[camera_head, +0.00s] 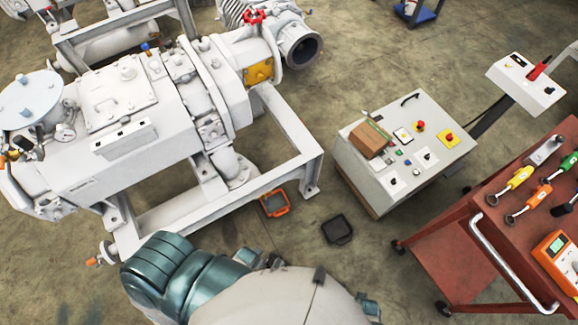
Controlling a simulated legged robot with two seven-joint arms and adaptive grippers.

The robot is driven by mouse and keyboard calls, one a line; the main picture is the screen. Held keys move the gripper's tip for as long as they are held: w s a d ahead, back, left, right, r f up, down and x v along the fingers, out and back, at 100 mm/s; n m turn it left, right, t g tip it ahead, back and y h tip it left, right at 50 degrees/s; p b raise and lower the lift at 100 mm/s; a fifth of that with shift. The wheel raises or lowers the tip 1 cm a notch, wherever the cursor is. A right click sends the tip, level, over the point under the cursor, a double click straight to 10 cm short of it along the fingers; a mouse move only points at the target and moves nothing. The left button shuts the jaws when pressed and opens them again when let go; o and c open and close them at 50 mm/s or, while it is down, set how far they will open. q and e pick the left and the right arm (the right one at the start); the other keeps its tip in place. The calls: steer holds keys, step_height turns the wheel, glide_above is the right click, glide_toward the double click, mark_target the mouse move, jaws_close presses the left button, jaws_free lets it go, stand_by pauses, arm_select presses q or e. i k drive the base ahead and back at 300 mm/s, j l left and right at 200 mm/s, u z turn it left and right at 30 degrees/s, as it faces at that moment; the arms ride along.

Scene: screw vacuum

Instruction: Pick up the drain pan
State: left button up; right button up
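Two small shallow items lie on the concrete floor between the vacuum machine and the control console. One is an orange-rimmed tray (274,203) with a dark inside, beside the machine's front frame rail. The other is a black pan-like item (337,230), lower and to the right, apart from the tray. I cannot tell for certain which one is the drain pan. My own teal and grey body parts fill the bottom middle of the view. No gripper fingers show, and neither small item is held.
The white screw vacuum machine (165,110) on its frame fills the upper left. A grey control console (415,150) stands right of the items. Bare floor surrounds the black item.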

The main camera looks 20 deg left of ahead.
mark_target(278, 202)
steer(key=l+z, duration=0.15)
steer(key=z, duration=0.35)
steer(key=l+z, duration=0.1)
steer(key=z, duration=0.4)
steer(key=l+z, duration=0.15)
steer(key=z, duration=0.3)
steer(key=i+z, duration=0.1)
steer(key=z, duration=0.4)
steer(key=u, duration=0.45)
steer(key=l+u, duration=0.15)
steer(key=u, duration=0.35)
steer(key=l+u, duration=0.1)
steer(key=u, duration=0.8)
steer(key=l+u, duration=0.15)
steer(key=u, duration=0.3)
steer(key=k+u, duration=0.1)
steer(key=u, duration=0.85)
steer(key=i+j+z, duration=0.35)
steer(key=i, duration=0.15)
steer(key=i+j+z, duration=0.3)
steer(key=i+j, duration=0.2)
